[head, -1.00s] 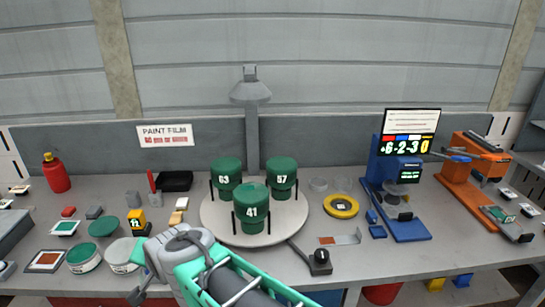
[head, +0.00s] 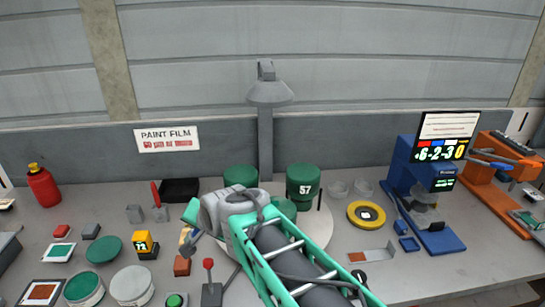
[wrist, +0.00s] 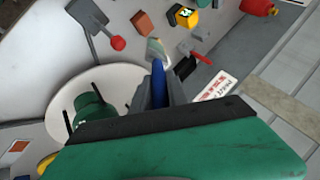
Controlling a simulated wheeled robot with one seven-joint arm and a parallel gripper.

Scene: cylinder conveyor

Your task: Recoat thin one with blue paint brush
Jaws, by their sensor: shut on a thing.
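My gripper (wrist: 162,92) is shut on the blue brush (wrist: 159,84), and its pale tip points away from the jaws. In the head view the brush tip (head: 186,250) shows above the bench, left of the round white turntable (head: 322,226). Green cylinder 57 (head: 303,182) stands upright on the turntable. A second green cylinder (head: 240,174) stands at the back left, its number hidden by my arm. A third (head: 284,206) is mostly covered. The wrist view shows one green cylinder (wrist: 92,108) on the turntable, apart from the brush.
Paint tins (head: 130,285) stand at the left front. A red-knobbed grey tool (head: 210,285) and a yellow block (head: 143,241) are near my arm. A yellow ring (head: 366,214) and a blue gauge stand (head: 425,200) with a display are on the right. A lamp (head: 268,92) hangs behind.

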